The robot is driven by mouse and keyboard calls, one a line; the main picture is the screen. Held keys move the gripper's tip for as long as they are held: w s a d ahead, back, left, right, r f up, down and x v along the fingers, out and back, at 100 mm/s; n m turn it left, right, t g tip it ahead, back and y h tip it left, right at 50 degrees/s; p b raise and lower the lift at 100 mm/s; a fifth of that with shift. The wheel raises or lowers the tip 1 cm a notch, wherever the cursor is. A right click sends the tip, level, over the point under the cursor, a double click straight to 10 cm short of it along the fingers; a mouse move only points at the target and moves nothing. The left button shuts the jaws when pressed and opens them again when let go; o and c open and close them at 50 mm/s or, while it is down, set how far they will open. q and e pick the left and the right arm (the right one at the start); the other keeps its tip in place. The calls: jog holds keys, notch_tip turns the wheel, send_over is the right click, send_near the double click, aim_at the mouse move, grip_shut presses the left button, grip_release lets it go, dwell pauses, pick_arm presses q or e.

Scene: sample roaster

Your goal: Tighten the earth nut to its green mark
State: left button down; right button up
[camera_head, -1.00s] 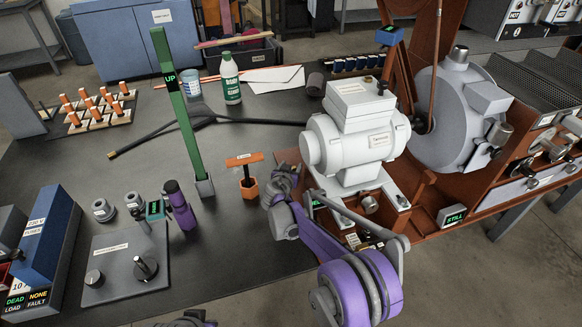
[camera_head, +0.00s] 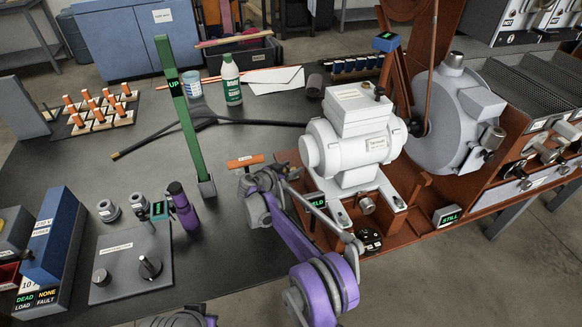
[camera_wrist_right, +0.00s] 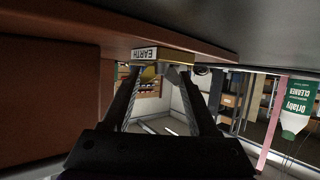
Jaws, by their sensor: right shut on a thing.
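The earth nut's place shows in the right wrist view as a brass-yellow piece (camera_wrist_right: 150,72) under a white EARTH label (camera_wrist_right: 146,54). The label is upside down there. My right gripper (camera_wrist_right: 160,78) has its two dark fingers on either side of this piece and is shut on it; the fingertips are partly in shadow. In the head view my right gripper (camera_head: 286,173) is at the left edge of the brown roaster base, and its wrist hides the nut. I cannot make out the green mark. My left gripper is not in view.
The white motor (camera_head: 350,140) is close on the right. A small display (camera_head: 318,199) shows green letters.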

jog(key=shift+m+g+h, duration=0.4)
jog(key=shift+m+h, duration=0.2)
jog(key=o, duration=1.1)
